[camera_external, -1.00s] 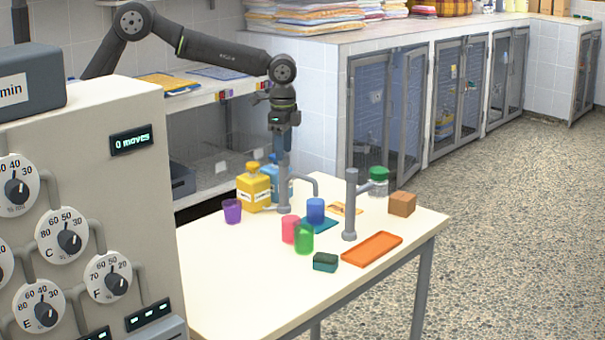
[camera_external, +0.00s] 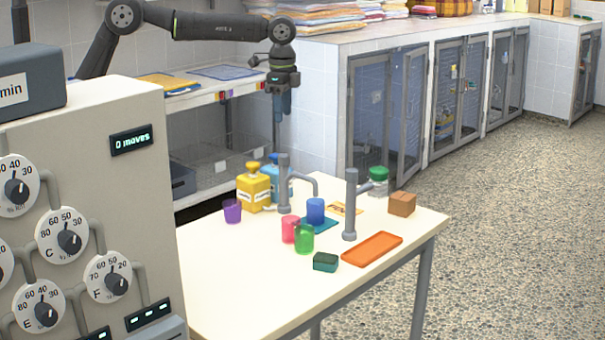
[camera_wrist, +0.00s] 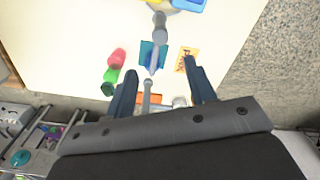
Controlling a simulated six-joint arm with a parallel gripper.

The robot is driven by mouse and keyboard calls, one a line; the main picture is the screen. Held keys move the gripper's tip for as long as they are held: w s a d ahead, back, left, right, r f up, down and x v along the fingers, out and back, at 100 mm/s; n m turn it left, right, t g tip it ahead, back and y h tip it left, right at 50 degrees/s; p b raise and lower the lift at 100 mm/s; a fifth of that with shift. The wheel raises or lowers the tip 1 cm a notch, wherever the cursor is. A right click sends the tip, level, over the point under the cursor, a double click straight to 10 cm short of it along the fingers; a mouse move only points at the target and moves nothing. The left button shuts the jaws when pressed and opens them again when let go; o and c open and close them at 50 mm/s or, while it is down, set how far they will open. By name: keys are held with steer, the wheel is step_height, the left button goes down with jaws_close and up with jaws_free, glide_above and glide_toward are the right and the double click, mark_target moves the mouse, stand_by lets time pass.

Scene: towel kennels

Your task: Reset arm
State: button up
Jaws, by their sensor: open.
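My gripper (camera_external: 279,108) hangs pointing down above the back of the cream table (camera_external: 215,290), clear of everything on it. In the wrist view my gripper (camera_wrist: 160,76) has its two fingers spread wide apart with nothing held between them. A purple cup (camera_external: 232,211) stands at the table's left side.
Two grey posts (camera_external: 350,205) (camera_external: 284,185) rise from the table. Yellow (camera_external: 252,190) and blue bottles, a green-lidded jar (camera_external: 378,182), a brown block (camera_external: 402,204), an orange tray (camera_external: 371,249) and a dark green sponge (camera_external: 325,262) stand around. The table's front left is bare.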

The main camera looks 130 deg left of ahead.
mark_target(284, 155)
step_height(284, 155, down, 12)
steer(key=shift+f, duration=0.1)
steer(key=shift+a+f, duration=0.1)
steer(key=shift+f, duration=0.25)
steer(key=n, duration=0.9)
steer(key=shift+r, duration=0.1)
steer(key=n, duration=0.3)
steer(key=shift+n, duration=2.6)
